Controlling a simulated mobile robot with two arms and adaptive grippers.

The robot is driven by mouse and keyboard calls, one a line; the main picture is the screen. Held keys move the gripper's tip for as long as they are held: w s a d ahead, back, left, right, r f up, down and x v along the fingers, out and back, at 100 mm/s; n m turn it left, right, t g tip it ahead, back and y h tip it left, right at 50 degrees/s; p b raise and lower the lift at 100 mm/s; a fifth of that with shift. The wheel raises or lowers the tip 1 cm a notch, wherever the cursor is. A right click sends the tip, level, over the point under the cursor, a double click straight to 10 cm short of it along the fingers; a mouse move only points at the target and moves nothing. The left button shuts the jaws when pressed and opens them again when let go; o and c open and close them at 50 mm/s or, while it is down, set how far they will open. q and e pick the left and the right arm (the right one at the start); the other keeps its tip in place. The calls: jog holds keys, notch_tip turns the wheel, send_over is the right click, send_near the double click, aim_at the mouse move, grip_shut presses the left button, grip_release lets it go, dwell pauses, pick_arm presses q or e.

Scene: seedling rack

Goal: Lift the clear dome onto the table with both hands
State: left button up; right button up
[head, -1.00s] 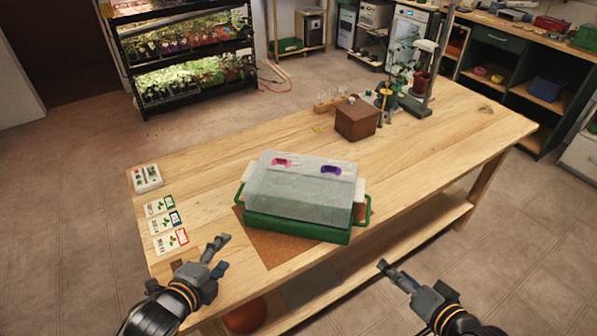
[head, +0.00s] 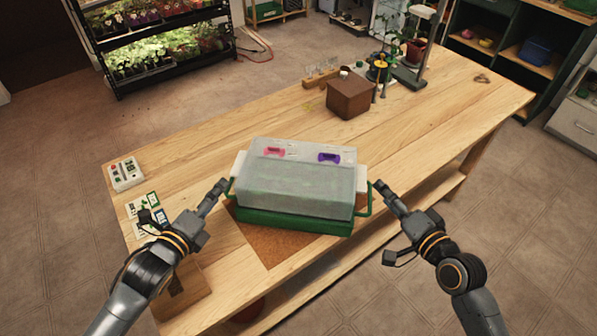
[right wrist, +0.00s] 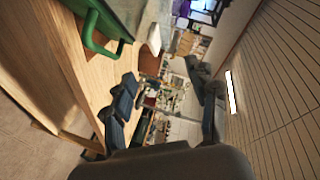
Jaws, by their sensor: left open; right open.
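The clear dome (head: 300,180) is a frosted, see-through cover with a pink and a purple slider on top and white tabs at its ends. It sits on a green tray (head: 290,219) with a green loop handle at each end. My left gripper (head: 218,192) is open beside the left end, close to the left handle. My right gripper (head: 383,193) is open beside the right end, close to the right handle. I cannot tell whether either touches. In the right wrist view the green handle (right wrist: 92,30) shows at upper left, and nothing is between the fingers.
A cork mat (head: 265,246) lies under the tray on the wooden table (head: 420,130). A brown box (head: 351,97), a stand and plants are at the back right. Seed cards (head: 143,207) and a white control box (head: 125,173) are at the left.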

aim_at(238, 170)
pick_arm(q)
jog(key=x, duration=1.1)
jog(key=shift+d, duration=0.1)
pick_arm(e)
jog(key=x, duration=1.1)
jog(key=shift+d, duration=0.1)
pick_arm(q)
jog(key=shift+s, duration=0.1)
jog(key=c, duration=1)
pick_arm(e)
jog(key=shift+s, duration=0.1)
jog(key=c, duration=1)
pick_arm(q)
grip_shut()
pick_arm(e)
grip_shut()
